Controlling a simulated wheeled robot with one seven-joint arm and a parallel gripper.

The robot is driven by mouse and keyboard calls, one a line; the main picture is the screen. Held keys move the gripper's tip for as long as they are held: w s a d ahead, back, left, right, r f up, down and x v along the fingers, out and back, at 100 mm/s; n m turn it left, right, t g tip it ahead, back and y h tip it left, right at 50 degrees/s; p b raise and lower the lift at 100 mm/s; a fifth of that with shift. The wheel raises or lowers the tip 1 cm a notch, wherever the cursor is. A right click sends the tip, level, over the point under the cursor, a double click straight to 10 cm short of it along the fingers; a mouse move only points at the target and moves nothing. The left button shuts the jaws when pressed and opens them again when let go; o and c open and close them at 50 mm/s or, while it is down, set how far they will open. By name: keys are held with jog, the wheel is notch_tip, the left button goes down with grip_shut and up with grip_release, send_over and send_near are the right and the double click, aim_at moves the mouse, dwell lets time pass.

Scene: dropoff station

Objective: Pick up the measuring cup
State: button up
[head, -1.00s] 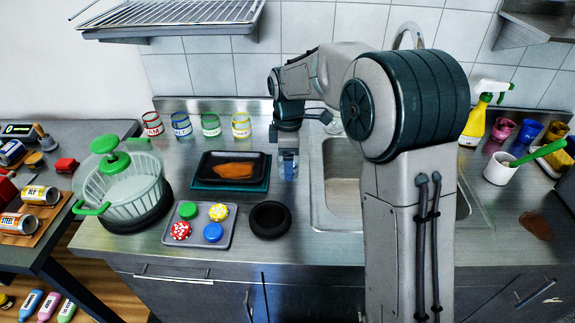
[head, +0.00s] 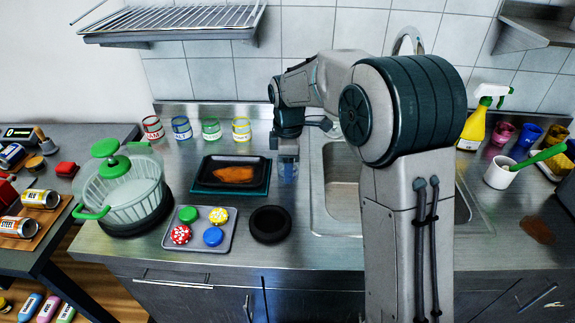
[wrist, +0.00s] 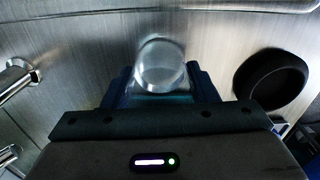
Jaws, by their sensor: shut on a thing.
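The measuring cup is a clear, see-through cup; in the wrist view the cup (wrist: 160,66) sits between the two fingers of my gripper (wrist: 162,84), which is shut on it. In the head view the measuring cup (head: 288,170) shows small and bluish below my gripper (head: 287,158), between the black tray and the sink. My arm comes over the sink to reach it. I cannot tell whether the cup's base touches the counter.
A black tray with an orange-brown piece (head: 234,175) lies just left of the gripper. A black ring-shaped bowl (head: 270,225) stands in front. The sink (head: 343,190) is close on the right. Several labelled jars (head: 211,128) stand behind left.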

jog(key=shift+r, duration=0.8)
jog(key=shift+d+r, duration=0.15)
jog(key=shift+r, duration=0.5)
jog(key=shift+d+r, duration=0.15)
jog(key=shift+r, duration=0.45)
jog(key=d+r, duration=0.6)
jog(key=d, duration=0.5)
jog(key=shift+s+r, duration=0.25)
jog(key=shift+r, duration=0.05)
